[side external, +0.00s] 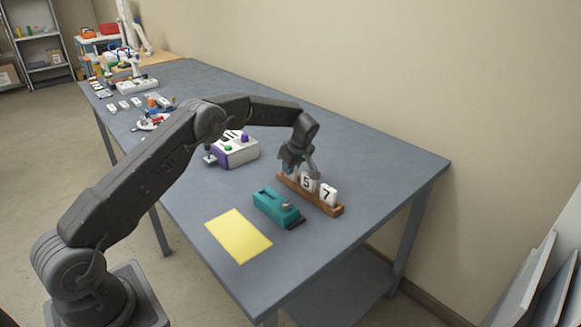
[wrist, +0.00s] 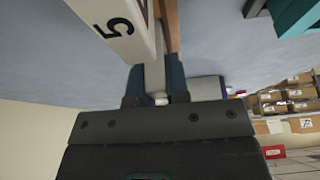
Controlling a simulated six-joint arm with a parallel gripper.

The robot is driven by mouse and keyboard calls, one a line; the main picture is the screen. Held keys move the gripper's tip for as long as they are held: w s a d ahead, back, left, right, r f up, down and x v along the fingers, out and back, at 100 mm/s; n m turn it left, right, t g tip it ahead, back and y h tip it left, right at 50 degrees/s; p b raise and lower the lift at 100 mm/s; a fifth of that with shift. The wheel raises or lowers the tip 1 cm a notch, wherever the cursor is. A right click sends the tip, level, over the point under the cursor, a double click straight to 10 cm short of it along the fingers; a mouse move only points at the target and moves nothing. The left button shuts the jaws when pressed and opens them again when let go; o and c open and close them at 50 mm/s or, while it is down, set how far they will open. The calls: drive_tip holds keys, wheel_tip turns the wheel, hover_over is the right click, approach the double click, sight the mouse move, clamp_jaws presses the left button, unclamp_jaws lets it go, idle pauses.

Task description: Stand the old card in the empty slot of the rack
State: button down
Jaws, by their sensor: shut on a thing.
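The wooden rack (side external: 335,208) stands near the right end of the table. White cards marked 5 (side external: 307,183) and 7 (side external: 328,195) stand upright in it. My gripper (side external: 297,172) is at the rack's left end, beside the 5 card. In the wrist view the gripper's dark blue fingers (wrist: 156,86) are shut on a pale card (wrist: 154,74), seen edge-on, close to the 5 card (wrist: 118,26) and the rack's wood (wrist: 170,22). The held card's face is hidden. I cannot tell whether its lower edge is seated in the rack.
A teal device (side external: 275,206) stands just in front of the rack, with a yellow sheet (side external: 238,235) to its left. A white and purple box (side external: 236,150) stands behind them. The table (side external: 380,160) is clear to the right of the rack.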

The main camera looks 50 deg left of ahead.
drive_tip(key=shift+f, duration=0.25)
idle(0.5)
drive_tip(key=c, duration=0.7)
unclamp_jaws()
drive_tip(key=shift+r, duration=3.8)
